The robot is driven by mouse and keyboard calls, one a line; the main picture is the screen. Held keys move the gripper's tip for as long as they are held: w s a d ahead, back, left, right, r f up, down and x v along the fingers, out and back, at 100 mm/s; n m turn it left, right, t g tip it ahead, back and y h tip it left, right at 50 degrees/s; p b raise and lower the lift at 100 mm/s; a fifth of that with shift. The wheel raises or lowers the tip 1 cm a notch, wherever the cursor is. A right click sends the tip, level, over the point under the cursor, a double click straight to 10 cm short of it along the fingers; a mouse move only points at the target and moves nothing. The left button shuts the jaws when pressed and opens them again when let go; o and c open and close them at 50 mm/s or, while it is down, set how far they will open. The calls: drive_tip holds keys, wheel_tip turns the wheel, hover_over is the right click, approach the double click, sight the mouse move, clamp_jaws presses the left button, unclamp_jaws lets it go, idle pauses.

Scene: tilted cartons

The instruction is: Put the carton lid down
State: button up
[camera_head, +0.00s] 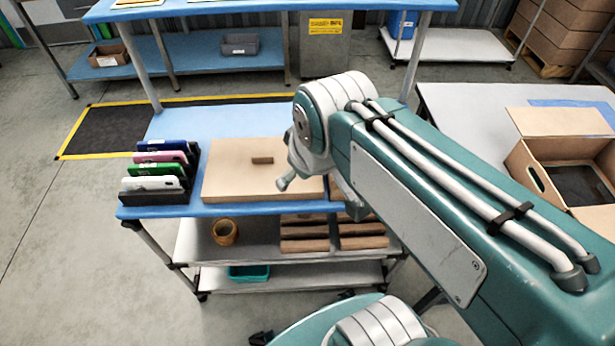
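The carton lid (235,178) is a flat, light-brown cardboard panel with a small brown block-shaped grip (262,160) on top. It appears to lie flat on the blue top of a cart (190,122). My gripper (318,192) is over the lid's right side, right of the grip block and apart from it. Its two grey fingers look spread, with nothing visible between them. My arm hides the lid's right end and part of the gripper. An open carton (533,172) stands on a white table at the right, with a flap raised.
A black rack (155,197) with several coloured upright items stands left of the lid. The lower shelves hold brown blocks (305,232), a tape roll (224,232) and a teal bin (249,272). A blue bench (230,8) stands behind. Floor at left is clear.

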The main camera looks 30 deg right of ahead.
drive_tip(key=s+m, duration=0.1)
drive_tip(key=s+f+m, duration=0.1)
drive_tip(key=s+m, duration=0.1)
drive_tip(key=shift+t, duration=0.3)
drive_tip(key=shift+d+m, duration=0.15)
drive_tip(key=shift+m, duration=0.15)
idle(1.1)
